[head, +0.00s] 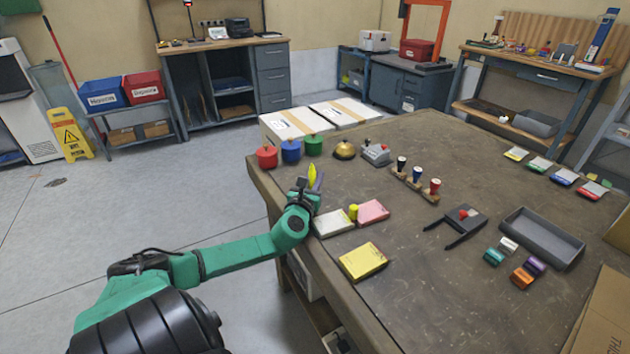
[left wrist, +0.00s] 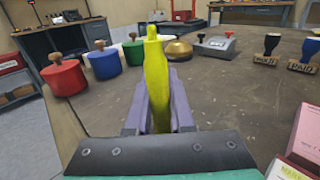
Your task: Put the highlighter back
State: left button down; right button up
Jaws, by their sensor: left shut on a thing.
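My right gripper is not in view.
Red (head: 267,157), blue (head: 291,151) and green (head: 313,145) pots stand behind the gripper, near a brass bell (head: 344,150). Stamps (head: 418,180) stand to the right. Pads (head: 372,212) and a yellow block (head: 363,261) lie in front. A grey tray (head: 515,237) is far right.

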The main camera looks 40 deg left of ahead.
pick_arm(q)
jog(key=c, duration=0.8)
grip_release()
jog(key=shift+r, duration=0.2)
jog(key=p+v, duration=0.2)
jog(key=v, duration=1)
jog(key=shift+s+f, duration=0.1)
jog(key=shift+f, duration=0.1)
